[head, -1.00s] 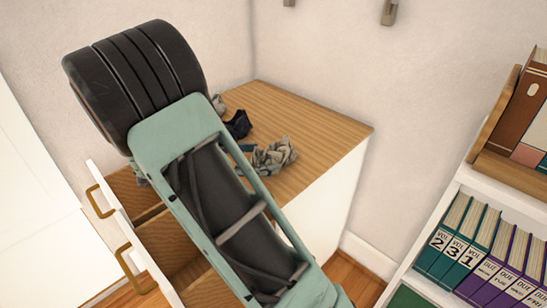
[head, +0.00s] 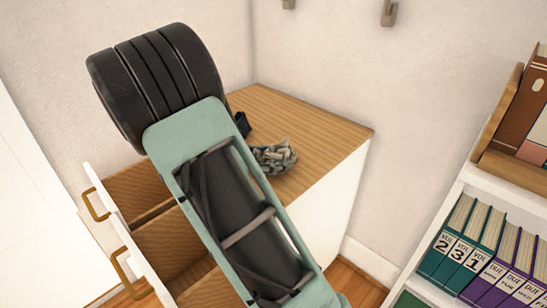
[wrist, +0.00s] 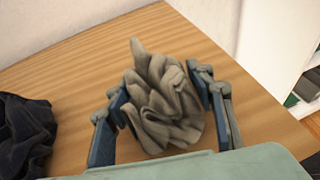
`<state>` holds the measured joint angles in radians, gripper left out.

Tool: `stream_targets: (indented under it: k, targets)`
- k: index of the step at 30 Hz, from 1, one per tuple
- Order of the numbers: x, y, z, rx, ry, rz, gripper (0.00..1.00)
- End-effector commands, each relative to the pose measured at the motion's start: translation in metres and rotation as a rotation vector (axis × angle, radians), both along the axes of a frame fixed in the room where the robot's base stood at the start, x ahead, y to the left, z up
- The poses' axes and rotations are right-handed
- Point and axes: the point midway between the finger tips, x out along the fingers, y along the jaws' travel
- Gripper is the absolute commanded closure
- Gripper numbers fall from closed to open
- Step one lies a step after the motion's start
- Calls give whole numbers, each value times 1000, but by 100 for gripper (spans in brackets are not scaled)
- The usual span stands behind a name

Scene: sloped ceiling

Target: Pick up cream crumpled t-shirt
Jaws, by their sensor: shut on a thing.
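The cream crumpled t-shirt (wrist: 165,105), a bunched grey-beige cloth, is between the two fingers of my gripper (wrist: 160,92) in the wrist view. The fingers press it from the left and right, and my gripper is shut on it. In the head view the t-shirt (head: 273,157) shows on or just over the wooden dresser top, right of my arm. I cannot tell whether it is clear of the wood. My arm hides the gripper's fingers in the head view.
A dark navy cloth (wrist: 24,130) lies left of the t-shirt; part of it shows in the head view (head: 242,124). The wooden dresser top (head: 325,128) is bare to the right. Drawers (head: 165,250) stand open below my arm. A bookshelf (head: 450,195) stands at right.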

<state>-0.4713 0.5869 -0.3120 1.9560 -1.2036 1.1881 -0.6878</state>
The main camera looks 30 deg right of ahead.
Motion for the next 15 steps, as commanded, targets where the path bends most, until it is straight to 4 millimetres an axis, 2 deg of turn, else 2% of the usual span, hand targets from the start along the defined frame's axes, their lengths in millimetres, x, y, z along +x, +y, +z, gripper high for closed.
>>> stream_targets:
  k: [1, 3, 11, 15]
  targets:
    - [0, 0, 0, 0, 0, 0, 71]
    - [0, 0, 0, 0, 0, 0, 78]
    - [0, 0, 1, 0, 0, 0, 79]
    - [0, 0, 10, 0, -1, 0, 79]
